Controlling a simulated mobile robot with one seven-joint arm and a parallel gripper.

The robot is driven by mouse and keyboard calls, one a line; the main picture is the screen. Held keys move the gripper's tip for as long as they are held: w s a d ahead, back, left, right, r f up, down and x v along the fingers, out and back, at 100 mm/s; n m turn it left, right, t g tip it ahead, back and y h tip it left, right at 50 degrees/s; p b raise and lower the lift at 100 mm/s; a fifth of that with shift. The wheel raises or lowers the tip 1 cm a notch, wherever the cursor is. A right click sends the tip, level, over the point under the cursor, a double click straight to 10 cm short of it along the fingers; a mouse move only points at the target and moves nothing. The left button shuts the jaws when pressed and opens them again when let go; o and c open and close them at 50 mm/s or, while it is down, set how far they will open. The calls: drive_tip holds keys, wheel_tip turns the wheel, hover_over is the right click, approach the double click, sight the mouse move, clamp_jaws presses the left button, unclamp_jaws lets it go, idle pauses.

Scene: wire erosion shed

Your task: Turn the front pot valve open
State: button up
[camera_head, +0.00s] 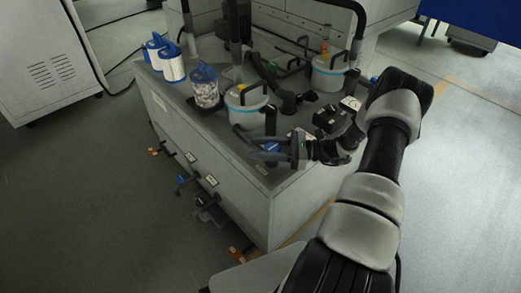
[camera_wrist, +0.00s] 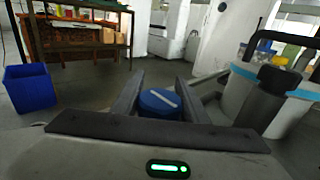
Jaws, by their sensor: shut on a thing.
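The front pot valve shows as a round blue knob (camera_wrist: 159,103) with a white line across its top, set between my fingers in the wrist view. The white line runs at a slant. In the head view a bit of the blue knob (camera_head: 271,147) shows at my fingertips. My gripper (camera_head: 268,151) is shut on the knob, reaching in from the right, low at the near corner of the bench top. The front pot (camera_head: 247,115), white with a blue band and a handle, stands just behind the knob. It also shows at the right in the wrist view (camera_wrist: 237,93).
A second similar pot (camera_head: 328,76) stands farther back on the bench (camera_head: 215,125). Dark hoses and a black fitting (camera_head: 286,98) lie between the pots. A clear jar (camera_head: 205,90) and blue-white filter cartridges (camera_head: 172,65) stand at the left. Small valves (camera_head: 182,180) stick out of the bench's front side.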

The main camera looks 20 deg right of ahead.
idle(0.5)
drive_tip(key=o, duration=1.1)
drive_tip(key=shift+c, duration=0.2)
drive_tip(key=shift+s+d, duration=0.1)
drive_tip(key=p+v, duration=0.1)
drive_tip(key=v, duration=1.6)
drive_tip(key=shift+d, duration=0.2)
drive_tip(key=shift+r, duration=0.1)
